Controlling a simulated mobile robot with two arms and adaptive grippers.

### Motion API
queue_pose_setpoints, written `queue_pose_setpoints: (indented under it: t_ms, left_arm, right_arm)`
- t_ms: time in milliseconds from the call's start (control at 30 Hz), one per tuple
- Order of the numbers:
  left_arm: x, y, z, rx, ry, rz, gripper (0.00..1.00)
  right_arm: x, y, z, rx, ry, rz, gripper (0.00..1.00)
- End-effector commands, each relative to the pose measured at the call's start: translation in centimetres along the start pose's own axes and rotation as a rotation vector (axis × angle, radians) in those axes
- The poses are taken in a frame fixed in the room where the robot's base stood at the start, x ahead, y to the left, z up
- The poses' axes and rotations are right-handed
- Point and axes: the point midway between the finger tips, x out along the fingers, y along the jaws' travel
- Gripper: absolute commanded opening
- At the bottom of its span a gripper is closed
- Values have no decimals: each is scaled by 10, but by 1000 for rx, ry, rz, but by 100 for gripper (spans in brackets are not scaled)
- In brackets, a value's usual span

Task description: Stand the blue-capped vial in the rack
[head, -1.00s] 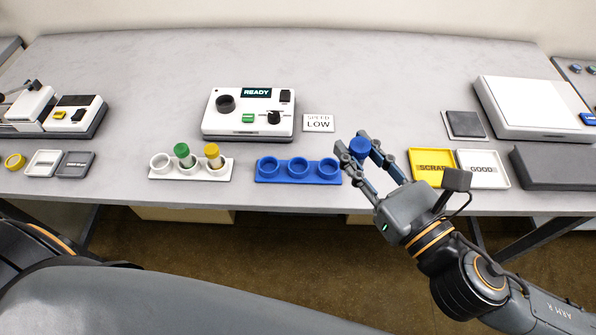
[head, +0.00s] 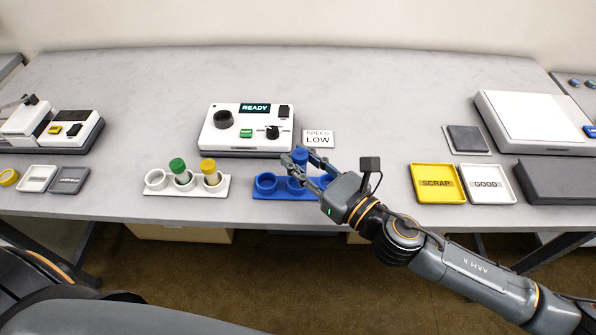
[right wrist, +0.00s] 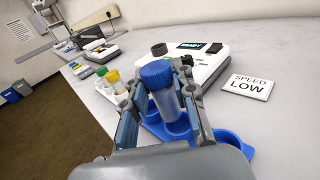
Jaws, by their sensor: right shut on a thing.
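The blue-capped vial (right wrist: 163,88) is upright between the fingers of my right gripper (right wrist: 160,105) in the right wrist view. In the head view its blue cap (head: 300,155) shows between the fingers of my right gripper (head: 304,170), which is shut on it. The vial is over the middle to right part of the blue rack (head: 258,192). The rack's left ring is empty; the others are partly hidden by the gripper. I cannot tell whether the vial's lower end is inside a ring. My left gripper is not in view.
A white rack (head: 152,189) on the left holds a green-capped vial (head: 179,168) and a yellow-capped vial (head: 210,170). Behind stands a white device (head: 222,141) reading READY, beside a SPEED LOW card (head: 318,139). The yellow SCRAP tray (head: 437,196) and white GOOD tray (head: 486,197) lie right.

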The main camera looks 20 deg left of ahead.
Motion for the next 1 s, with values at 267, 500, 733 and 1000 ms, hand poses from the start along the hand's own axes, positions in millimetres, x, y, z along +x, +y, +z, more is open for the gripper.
queue_pose_setpoints:
  t_ms: [267, 500, 733, 1000]
  left_arm:
    - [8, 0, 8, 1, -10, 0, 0]
    - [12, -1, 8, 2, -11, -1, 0]
    - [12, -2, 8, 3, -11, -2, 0]
    - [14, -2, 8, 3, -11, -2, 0]
  right_arm:
    - [13, -4, -27, 5, 1, -2, 0]
    - [12, -4, -47, 0, 0, -2, 0]
    - [12, -4, -47, -1, 0, -1, 0]
    - [12, -4, -50, 0, 0, -1, 49]
